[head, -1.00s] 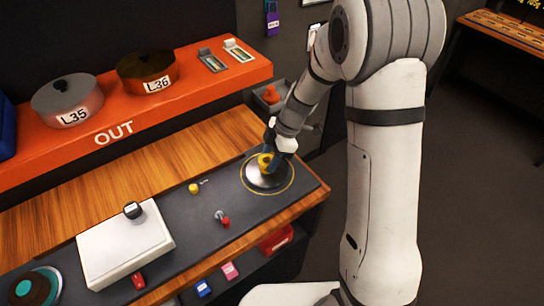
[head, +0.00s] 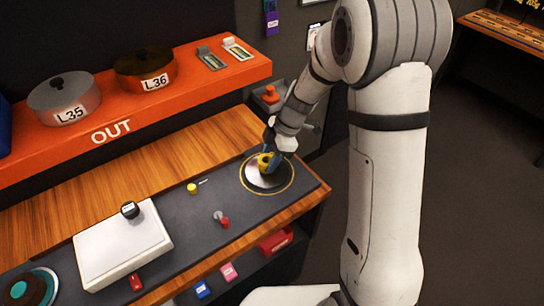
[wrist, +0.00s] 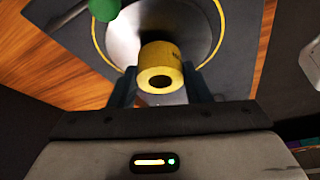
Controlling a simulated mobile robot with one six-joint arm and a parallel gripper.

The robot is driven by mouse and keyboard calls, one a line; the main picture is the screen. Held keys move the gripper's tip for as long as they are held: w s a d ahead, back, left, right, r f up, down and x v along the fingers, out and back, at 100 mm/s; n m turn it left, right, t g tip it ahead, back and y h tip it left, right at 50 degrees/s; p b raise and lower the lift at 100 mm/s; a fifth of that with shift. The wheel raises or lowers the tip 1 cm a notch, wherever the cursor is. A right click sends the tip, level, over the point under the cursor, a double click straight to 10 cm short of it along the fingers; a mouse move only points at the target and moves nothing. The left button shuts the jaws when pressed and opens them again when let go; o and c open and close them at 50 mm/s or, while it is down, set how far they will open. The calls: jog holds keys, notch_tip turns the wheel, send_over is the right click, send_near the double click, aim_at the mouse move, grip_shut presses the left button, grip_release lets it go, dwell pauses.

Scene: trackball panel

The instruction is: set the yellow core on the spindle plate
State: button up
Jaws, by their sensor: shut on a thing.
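The yellow core (wrist: 160,66) is a short cylinder with a dark hole in the end facing the wrist camera. My gripper (wrist: 162,88) is shut on it, with a dark finger on each side. The spindle plate (head: 258,181) is a silver disc inside a thin yellow ring on the dark panel. In the wrist view the plate (wrist: 199,38) lies behind the core. In the head view my gripper (head: 268,162) and the core are over the plate, partly covering it. I cannot tell whether the core touches the plate.
A green ball-shaped thing (wrist: 103,9) is at the wrist view's top left. A yellow knob (head: 192,188), a red-tipped lever (head: 223,221) and a white box (head: 122,249) are on the panel. The orange shelf (head: 190,100) behind holds two labelled canisters.

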jog(key=shift+f+b, duration=0.6)
jog(key=shift+b, duration=0.1)
jog(key=o, duration=0.7)
jog(key=shift+r, duration=0.1)
jog(key=shift+p+v, duration=1.7)
jog(key=shift+v, duration=3.7)
jog(key=shift+s, duration=0.1)
jog(key=s+d+r+m+t+h, duration=0.1)
jog(key=s+d+r+m, duration=0.2)
jog(key=s+m, duration=0.4)
jog(key=s+d+r+m+t+h+b, duration=0.1)
jog(key=s+d+r+m+t+h, duration=0.1)
jog(key=s+m, duration=0.5)
jog(key=s+d+r+m+t+h, duration=0.1)
jog(key=s+d+r+m, duration=0.2)
jog(key=s+d+m, duration=0.2)
jog(key=shift+s+d+r+m+t, duration=0.1)
jog(key=shift+s+r+m+t, duration=0.1)
jog(key=shift+s+m, duration=0.3)
jog(key=shift+s+d+r+m+t, duration=0.15)
jog(key=shift+s+m, duration=0.25)
jog(key=shift+s, duration=0.2)
